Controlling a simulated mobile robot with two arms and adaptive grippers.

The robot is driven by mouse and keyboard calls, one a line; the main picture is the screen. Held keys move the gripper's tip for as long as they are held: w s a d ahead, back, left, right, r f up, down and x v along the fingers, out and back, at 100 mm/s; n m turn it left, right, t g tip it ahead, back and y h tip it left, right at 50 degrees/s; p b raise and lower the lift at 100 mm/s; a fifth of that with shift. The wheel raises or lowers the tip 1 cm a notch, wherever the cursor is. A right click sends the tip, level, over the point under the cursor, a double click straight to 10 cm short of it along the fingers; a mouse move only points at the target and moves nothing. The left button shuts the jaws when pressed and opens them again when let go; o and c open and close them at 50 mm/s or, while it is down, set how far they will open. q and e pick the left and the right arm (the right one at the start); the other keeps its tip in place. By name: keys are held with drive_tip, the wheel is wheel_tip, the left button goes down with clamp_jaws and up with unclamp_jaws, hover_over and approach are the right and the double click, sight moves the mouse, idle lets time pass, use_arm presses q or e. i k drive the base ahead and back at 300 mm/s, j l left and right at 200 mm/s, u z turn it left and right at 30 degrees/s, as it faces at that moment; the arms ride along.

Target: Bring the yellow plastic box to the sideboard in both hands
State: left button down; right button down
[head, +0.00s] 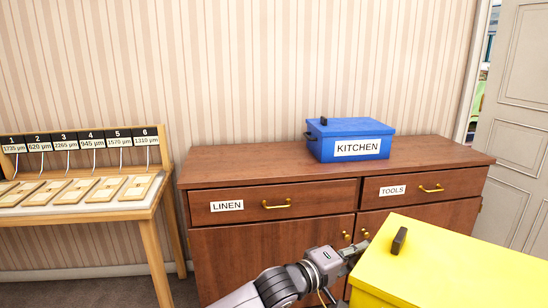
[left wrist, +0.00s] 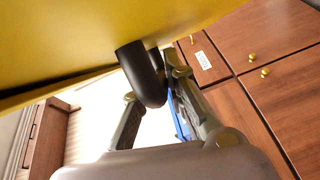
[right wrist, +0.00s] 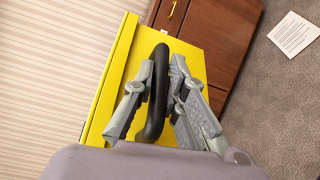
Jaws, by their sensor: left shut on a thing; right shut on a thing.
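The yellow plastic box (head: 455,268) is held in front of the sideboard's right half, at the lower right of the head view; its right part is cut off. A dark knob (head: 399,240) is on its lid. The brown wooden sideboard (head: 235,175) has drawers labelled LINEN and TOOLS. My left gripper (head: 352,254) is at the box's left side, shut on a black handle (left wrist: 140,72). My right gripper (right wrist: 160,82) shows only in its wrist view, shut on the box's other black loop handle (right wrist: 155,115).
A blue box labelled KITCHEN (head: 340,128) stands on the sideboard's top, right of the middle. The top is bare left of it, with a smaller bare part to its right. A wooden table (head: 120,212) with numbered boards stands at left. A door (head: 520,120) is at right.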

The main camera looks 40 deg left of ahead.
sight(253, 162)
drive_tip(key=i, duration=1.15)
drive_tip(key=i+u, duration=0.15)
drive_tip(key=u, duration=1.45)
